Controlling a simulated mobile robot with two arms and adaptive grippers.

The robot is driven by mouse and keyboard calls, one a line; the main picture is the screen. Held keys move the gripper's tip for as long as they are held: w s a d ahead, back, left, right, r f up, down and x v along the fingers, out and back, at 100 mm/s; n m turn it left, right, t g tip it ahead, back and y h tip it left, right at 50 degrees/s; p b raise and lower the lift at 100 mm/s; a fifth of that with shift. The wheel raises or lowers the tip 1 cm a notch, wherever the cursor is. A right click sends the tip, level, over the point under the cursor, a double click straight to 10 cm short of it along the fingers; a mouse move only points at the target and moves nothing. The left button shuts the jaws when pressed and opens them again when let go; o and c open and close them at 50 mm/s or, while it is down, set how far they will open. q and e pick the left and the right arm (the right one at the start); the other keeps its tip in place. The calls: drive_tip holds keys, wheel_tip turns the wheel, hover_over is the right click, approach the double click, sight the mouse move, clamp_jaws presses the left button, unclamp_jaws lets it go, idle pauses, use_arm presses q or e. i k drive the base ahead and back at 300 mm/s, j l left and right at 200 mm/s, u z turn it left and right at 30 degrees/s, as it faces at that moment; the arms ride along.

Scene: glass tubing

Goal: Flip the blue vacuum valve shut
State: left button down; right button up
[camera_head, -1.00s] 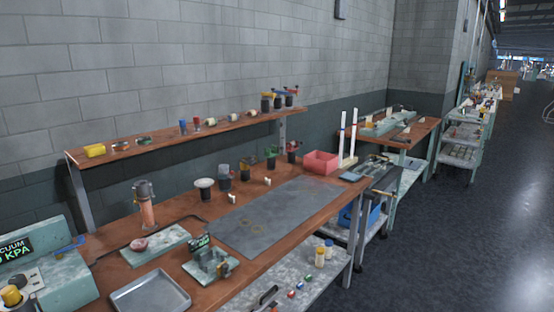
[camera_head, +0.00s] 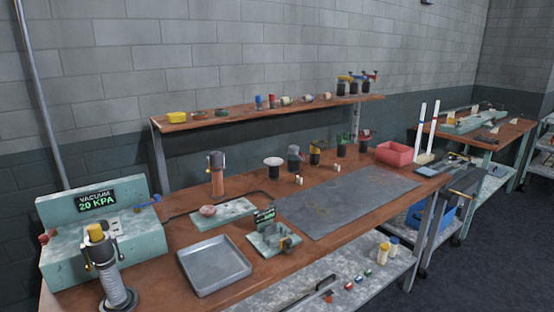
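The vacuum unit (camera_head: 62,262) is a pale green box at the left end of the bench. Its raised back carries a display (camera_head: 97,201) reading "VACUUM 20 KPA". The blue valve (camera_head: 146,205) is at the box's right side, with its small handle pointing out to the right. It is too small to tell whether it is open or shut. A red knob (camera_head: 46,236) is on the box's left side. Neither of my grippers is in view.
A yellow-topped black device on a ribbed grey stem (camera_head: 106,262) stands in front of the vacuum unit. A metal tray (camera_head: 213,267), a pale green slab (camera_head: 226,213) and a torch-like orange cylinder (camera_head: 217,181) are to the right.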

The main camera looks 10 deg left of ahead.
sight(157, 196)
drive_tip(key=u, duration=1.1)
